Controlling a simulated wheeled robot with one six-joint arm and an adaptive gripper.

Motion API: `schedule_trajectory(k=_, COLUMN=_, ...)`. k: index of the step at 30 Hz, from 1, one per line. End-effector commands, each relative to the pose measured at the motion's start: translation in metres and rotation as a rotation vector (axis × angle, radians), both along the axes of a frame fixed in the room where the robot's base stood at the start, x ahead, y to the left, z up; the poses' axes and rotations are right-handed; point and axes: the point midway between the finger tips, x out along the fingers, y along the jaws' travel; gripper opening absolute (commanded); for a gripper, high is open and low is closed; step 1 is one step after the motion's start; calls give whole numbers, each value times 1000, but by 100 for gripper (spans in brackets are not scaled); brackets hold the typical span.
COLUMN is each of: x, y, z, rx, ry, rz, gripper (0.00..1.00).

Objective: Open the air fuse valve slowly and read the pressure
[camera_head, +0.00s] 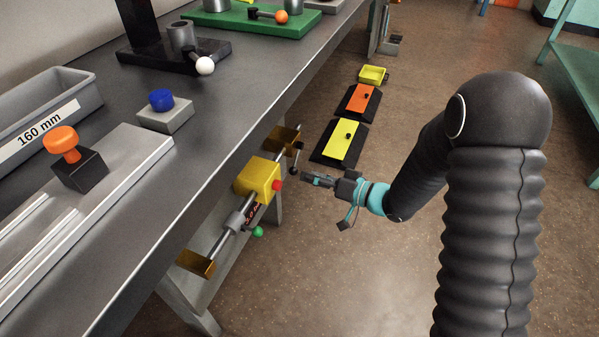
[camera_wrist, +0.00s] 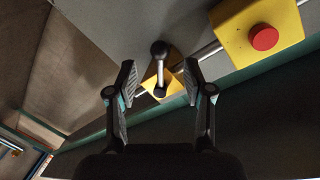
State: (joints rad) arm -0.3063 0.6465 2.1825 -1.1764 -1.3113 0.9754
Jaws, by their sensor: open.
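Below the bench edge, a metal pipe (camera_head: 221,244) carries a yellow box (camera_head: 258,178) with a red button (camera_head: 276,185). Beyond the box, by a brass-coloured bracket (camera_head: 280,138), is a black-knobbed lever (camera_head: 296,158). A lever with a green ball (camera_head: 257,231) sits nearer. No label shows which one is the air fuse valve, and no readable pressure dial is visible. My gripper (camera_head: 313,179) is open and empty, right of the yellow box. In the wrist view, the black-knobbed lever (camera_wrist: 160,70) appears between my open fingers (camera_wrist: 159,84), with no clear contact.
The grey bench (camera_head: 235,95) overhangs the pipe on the left, with a bench leg (camera_head: 190,305) below. A yellow floor unit (camera_head: 339,143) and an orange one (camera_head: 357,102) lie beyond my gripper. A green table (camera_head: 575,60) stands at the right. Floor between is free.

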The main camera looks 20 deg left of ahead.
Motion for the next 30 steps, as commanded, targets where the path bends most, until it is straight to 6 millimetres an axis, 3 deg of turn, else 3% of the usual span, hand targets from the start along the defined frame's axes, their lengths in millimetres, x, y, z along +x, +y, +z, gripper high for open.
schedule_trajectory(k=3, x=-2, y=-23, z=3, rx=1, ry=-1, rz=-3, gripper=52)
schedule_trajectory(k=10, x=-7, y=-48, z=7, rx=1, ry=-2, rz=-1, gripper=52)
schedule_trajectory(k=30, x=-8, y=-53, z=7, rx=-2, ry=-16, rz=3, gripper=52)
